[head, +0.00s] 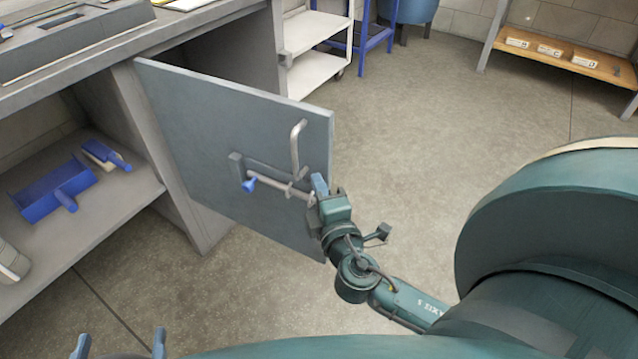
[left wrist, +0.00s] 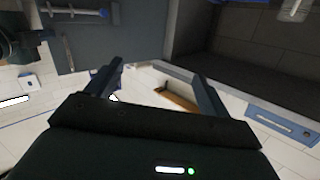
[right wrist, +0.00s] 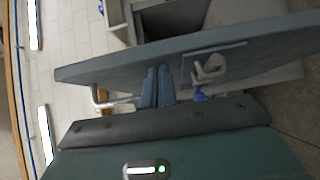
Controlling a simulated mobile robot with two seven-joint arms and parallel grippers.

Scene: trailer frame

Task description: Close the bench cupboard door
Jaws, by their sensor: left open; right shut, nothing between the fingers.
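The grey bench cupboard door (head: 225,120) stands open, swung out from the bench front into the room. A silver bar handle (head: 296,148) and a grey clamp-like fitting with a blue end (head: 250,184) are on its face. My right gripper (head: 318,190) is shut and empty in front of the door's face, near its free edge and beside the handle; I cannot tell whether it touches. Its closed fingers (right wrist: 157,86) show against the door (right wrist: 215,55) in the right wrist view. My left gripper (head: 120,345) is open and empty at the bottom left, away from the door.
The bench top (head: 100,50) carries a grey case. The open shelf (head: 100,205) below holds a blue dustpan (head: 55,190) and a brush (head: 106,155). A white trolley (head: 318,70) stands behind the door. A wooden shelf (head: 560,62) is far right. The middle floor is clear.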

